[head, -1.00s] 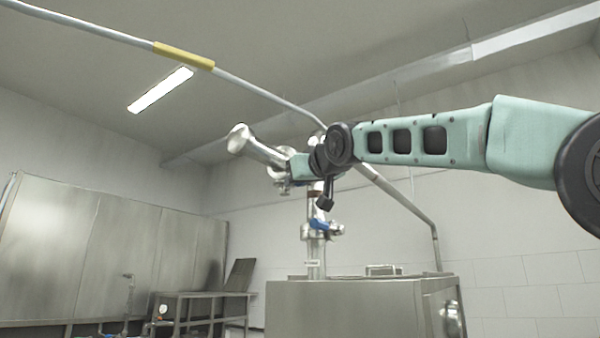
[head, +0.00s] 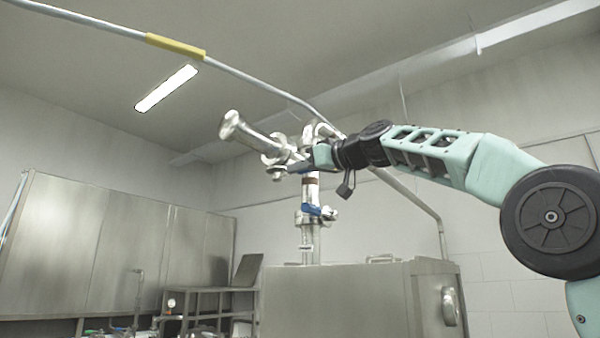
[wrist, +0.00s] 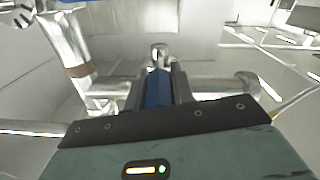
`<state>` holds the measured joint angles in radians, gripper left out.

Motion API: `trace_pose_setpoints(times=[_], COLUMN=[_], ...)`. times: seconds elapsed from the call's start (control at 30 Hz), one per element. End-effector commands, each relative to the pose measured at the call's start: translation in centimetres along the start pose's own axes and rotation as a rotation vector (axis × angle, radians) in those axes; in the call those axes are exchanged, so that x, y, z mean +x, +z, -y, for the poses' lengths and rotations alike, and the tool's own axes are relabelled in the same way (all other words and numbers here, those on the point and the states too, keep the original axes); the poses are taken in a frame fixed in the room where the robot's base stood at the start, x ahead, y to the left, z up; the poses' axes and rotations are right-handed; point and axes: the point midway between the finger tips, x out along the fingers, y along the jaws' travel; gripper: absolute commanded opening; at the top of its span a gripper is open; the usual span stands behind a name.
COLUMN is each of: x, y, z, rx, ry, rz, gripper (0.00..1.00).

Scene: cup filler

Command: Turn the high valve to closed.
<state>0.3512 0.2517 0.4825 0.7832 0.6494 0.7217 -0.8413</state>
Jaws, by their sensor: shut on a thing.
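The high valve (head: 277,160) is a shiny metal fitting on the pipework at the top of the column, in the middle of the head view. My gripper (head: 306,158) is at this valve, at its right side. In the wrist view the valve's blue handle (wrist: 157,88) lies between the two dark jaws of my gripper (wrist: 157,78), which are shut on it. The handle points along the jaws towards the metal fitting behind it (wrist: 159,56). The jaws hide part of the handle, and my wrist covers some of the fitting in the head view.
A lower valve with a blue handle (head: 319,211) sits on the column below. The column stands on a steel cabinet (head: 335,300). A pipe with a yellow sleeve (head: 176,46) runs overhead. Steel panels (head: 120,240) and a rack (head: 205,290) stand at the left.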

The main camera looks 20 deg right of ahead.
Motion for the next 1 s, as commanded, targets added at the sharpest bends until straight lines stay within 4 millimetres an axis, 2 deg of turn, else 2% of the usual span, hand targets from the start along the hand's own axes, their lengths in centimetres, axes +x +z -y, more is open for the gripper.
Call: trace_pose_setpoints(times=[0.77,0.8,0.87,1.0], x=[0.16,0.16,0.16,0.13], y=[0.31,0.31,0.3,0.25], z=[-0.52,-0.52,-0.52,-0.5], rx=[0.003,0.003,0.003,0.003], ry=[-0.069,-0.069,-0.068,-0.068], rz=[-0.008,-0.008,-0.008,-0.009], gripper=[0.0,0.3,0.46,0.46])
